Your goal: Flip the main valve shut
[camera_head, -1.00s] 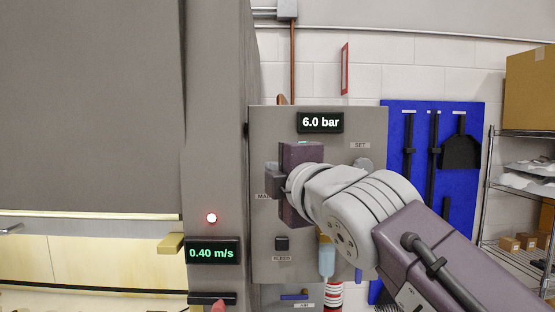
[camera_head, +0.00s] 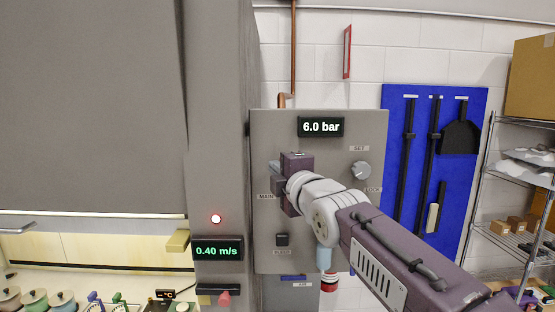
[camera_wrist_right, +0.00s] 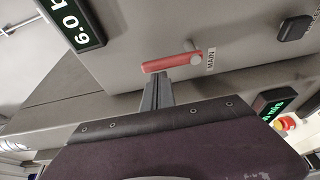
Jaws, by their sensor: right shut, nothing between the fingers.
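The main valve is a red lever (camera_wrist_right: 168,63) on the grey panel beside the MAIN label (camera_wrist_right: 211,60) in the right wrist view. Its handle runs from the round pivot toward the pressure display side. My right gripper (camera_head: 277,184) is at the left part of the panel in the head view, where it hides the lever. In the right wrist view the shut fingers (camera_wrist_right: 155,88) are empty, with their tips right beside the handle's free end. I cannot tell whether they touch it. My left gripper is not in view.
The panel (camera_head: 340,240) carries a 6.0 bar display (camera_head: 321,127), a round knob (camera_head: 361,170) and a dark BLEED button (camera_head: 282,239). A grey column (camera_head: 215,150) with a red light and a 0.40 m/s display stands close on the left. A blue tool board (camera_head: 400,235) hangs to the right.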

